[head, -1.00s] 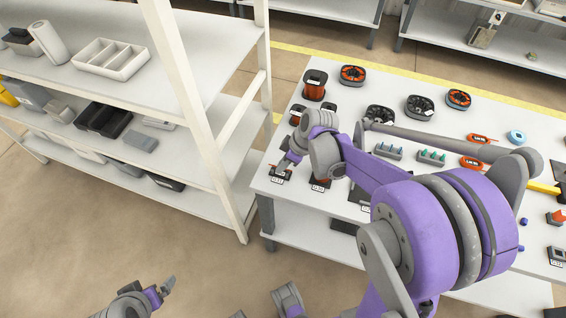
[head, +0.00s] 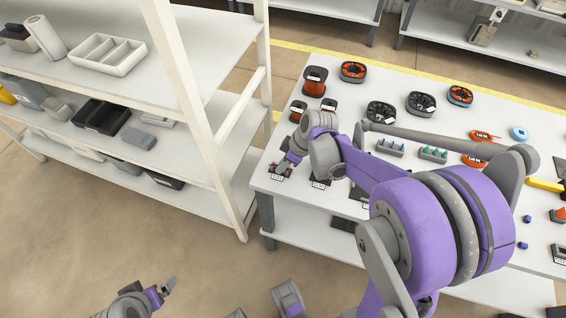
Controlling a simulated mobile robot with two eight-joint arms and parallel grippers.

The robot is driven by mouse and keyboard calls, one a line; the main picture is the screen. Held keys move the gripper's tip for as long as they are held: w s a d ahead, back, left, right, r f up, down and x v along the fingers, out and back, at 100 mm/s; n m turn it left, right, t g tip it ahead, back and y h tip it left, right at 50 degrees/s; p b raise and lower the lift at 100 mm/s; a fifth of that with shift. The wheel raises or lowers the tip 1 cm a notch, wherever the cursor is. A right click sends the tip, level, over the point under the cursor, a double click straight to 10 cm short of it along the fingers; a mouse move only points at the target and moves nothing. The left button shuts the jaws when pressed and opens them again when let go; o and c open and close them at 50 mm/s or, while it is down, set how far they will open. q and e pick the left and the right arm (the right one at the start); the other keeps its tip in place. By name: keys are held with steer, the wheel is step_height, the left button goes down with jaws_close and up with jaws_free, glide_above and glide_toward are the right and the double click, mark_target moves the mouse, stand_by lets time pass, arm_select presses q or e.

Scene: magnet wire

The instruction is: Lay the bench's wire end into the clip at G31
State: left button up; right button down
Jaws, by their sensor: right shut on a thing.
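My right gripper (head: 282,168) reaches down over the near left corner of the white bench (head: 460,210). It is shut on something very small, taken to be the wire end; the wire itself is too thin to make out. A small dark block with a white label (head: 277,177) sits right under the fingertips; I cannot read whether it says G31. Another dark labelled block (head: 319,182) stands just right of it, partly behind my arm. My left gripper (head: 169,287) is low in the picture, away from the bench; its finger gap is not clear.
A copper-coloured spool (head: 314,82) and several black and orange reels (head: 353,71) stand at the back of the bench. A white shelf rack (head: 226,130) stands close to the left. Small pegged holders (head: 391,148) sit mid-bench, near my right arm.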

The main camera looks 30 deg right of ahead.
steer(key=shift+f, duration=0.2)
steer(key=c, duration=0.7)
jaws_free()
steer(key=shift+r, duration=0.1)
steer(key=shift+p+v, duration=1.8)
steer(key=shift+v, duration=0.65)
steer(key=p+v, duration=0.1)
steer(key=v, duration=0.9)
steer(key=shift+s+r, duration=0.15)
steer(key=shift+r, duration=0.25)
